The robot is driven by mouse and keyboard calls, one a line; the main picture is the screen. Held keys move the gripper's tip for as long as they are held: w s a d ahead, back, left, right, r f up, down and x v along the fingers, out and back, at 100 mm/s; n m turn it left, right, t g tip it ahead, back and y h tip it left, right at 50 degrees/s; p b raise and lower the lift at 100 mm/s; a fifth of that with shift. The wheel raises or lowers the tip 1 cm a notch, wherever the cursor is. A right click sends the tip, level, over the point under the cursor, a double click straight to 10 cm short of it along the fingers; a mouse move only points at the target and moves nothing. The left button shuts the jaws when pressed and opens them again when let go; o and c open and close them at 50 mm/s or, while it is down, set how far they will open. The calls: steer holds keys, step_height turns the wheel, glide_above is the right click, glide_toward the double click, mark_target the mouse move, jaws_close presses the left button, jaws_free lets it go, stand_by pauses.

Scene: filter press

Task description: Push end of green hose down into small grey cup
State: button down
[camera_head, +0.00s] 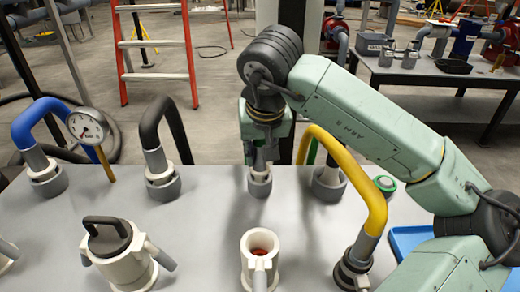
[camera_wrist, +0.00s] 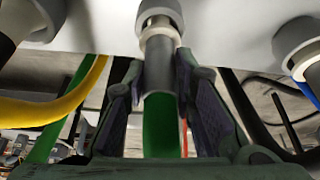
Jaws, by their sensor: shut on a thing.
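My gripper (camera_head: 260,152) points down over the table and is shut on the grey end (camera_wrist: 160,66) of the green hose (camera_wrist: 161,125). The fingers stand on either side of this end in the wrist view. The small grey cup (camera_head: 259,187) stands on the table right below my gripper; it also shows at the top of the wrist view (camera_wrist: 160,12). The grey end is roughly upright and lined up with the cup, with its tip at the pale ring of the cup's mouth. How deep it sits is hidden.
A yellow hose (camera_head: 362,190) arches close to the right of my gripper. A black hose (camera_head: 168,125) and a blue hose (camera_head: 38,118) with a gauge (camera_head: 86,126) stand left. A white pot (camera_head: 260,244) and a lidded pot (camera_head: 112,240) stand in front on the grey table (camera_head: 205,215).

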steer(key=shift+f, duration=0.15)
steer(key=c, duration=1.2)
jaws_free()
steer(key=shift+c, duration=0.2)
